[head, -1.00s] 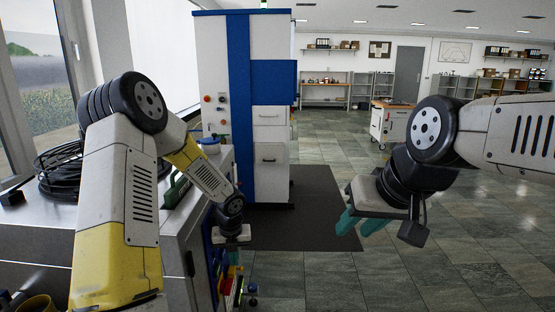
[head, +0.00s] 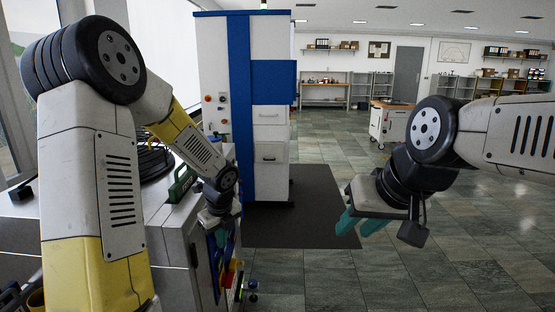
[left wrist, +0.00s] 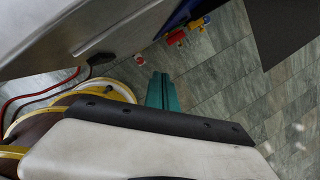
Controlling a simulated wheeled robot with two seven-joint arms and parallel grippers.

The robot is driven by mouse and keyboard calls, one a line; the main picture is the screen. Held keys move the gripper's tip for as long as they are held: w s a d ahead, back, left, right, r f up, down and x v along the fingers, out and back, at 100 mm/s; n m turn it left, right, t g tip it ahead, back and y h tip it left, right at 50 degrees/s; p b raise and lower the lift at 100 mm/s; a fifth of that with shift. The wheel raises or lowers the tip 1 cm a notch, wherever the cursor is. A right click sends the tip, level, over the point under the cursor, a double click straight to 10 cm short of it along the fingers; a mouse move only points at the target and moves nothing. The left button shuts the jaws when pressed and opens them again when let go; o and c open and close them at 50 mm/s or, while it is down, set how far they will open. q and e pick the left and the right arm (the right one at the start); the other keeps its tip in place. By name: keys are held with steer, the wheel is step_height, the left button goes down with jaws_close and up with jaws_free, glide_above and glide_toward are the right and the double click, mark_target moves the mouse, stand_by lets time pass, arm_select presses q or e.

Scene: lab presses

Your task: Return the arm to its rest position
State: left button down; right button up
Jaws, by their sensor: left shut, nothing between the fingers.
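My left arm comes in from the left in the head view, bent over a grey bench. Its gripper (head: 217,217) hangs beside the bench's right side, and its fingers are hard to make out there. In the left wrist view the teal fingers of my left gripper (left wrist: 162,92) are together, with nothing between them, above the tiled floor. My right gripper (head: 358,226) is at the right of the head view, pointing down and to the left. Its two teal fingers are apart and empty, over open floor.
The grey bench (head: 172,232) carries a black cable coil (head: 155,160) and a green-handled item (head: 181,184). Red and yellow items (left wrist: 177,37) hang at its side. A white and blue cabinet (head: 222,60) stands behind on a dark mat (head: 318,205).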

arm_select(q)
steer(key=s+d+r+n+t+h, duration=0.2)
steer(key=s+r+n+t+h, duration=0.1)
steer(key=s+r+n, duration=1.7)
steer(key=s+n, duration=0.2)
steer(key=n, duration=0.4)
steer(key=shift+s+r, duration=0.25)
steer(key=shift+s, duration=0.05)
arm_select(e)
steer(key=shift+c, duration=0.4)
